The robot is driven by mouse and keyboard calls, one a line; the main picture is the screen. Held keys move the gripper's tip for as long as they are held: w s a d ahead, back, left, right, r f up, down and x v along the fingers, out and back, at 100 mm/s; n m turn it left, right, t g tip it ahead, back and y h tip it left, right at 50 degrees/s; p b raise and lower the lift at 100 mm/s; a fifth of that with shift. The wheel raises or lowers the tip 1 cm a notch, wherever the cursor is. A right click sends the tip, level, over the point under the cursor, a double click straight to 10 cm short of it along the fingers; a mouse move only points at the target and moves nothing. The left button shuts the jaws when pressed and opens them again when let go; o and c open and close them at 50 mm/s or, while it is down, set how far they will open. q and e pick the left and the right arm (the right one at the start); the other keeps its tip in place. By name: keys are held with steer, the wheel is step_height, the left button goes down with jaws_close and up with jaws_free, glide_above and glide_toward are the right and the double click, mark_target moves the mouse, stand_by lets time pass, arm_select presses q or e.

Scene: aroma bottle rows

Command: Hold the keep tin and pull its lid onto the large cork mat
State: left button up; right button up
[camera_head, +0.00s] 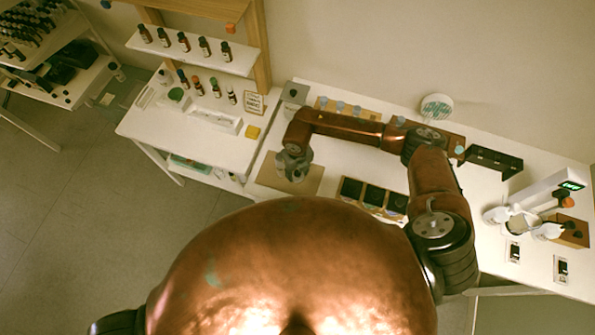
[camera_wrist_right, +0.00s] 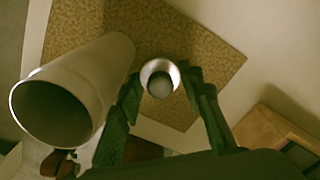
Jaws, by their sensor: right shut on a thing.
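My right gripper (camera_head: 293,165) hangs over the large cork mat (camera_head: 308,183) in the head view. In the wrist view its green fingers (camera_wrist_right: 160,88) are shut on a small round metal piece (camera_wrist_right: 160,66) with a bright rim. I cannot tell whether this is the lid. The cork mat (camera_wrist_right: 205,55) lies below it. A pale cylinder (camera_wrist_right: 98,68) with a dark open end stands close on the left in the wrist view; it may be the keep tin, but this is not clear. My left gripper is not in view.
Dark square trays (camera_head: 373,196) lie right of the mat. A row of small jars on a wooden strip (camera_head: 362,113) stands behind the arm. A scale (camera_head: 530,205) stands at the right.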

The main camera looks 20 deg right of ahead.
mark_target(297, 172)
steer(key=shift+f, duration=0.2)
steer(key=o, duration=1.3)
steer(key=shift+r, duration=0.15)
steer(key=shift+w+r, duration=0.1)
steer(key=shift+r, duration=0.2)
step_height(297, 172, up, 12)
steer(key=b, duration=0.3)
steer(key=shift+f, duration=0.2)
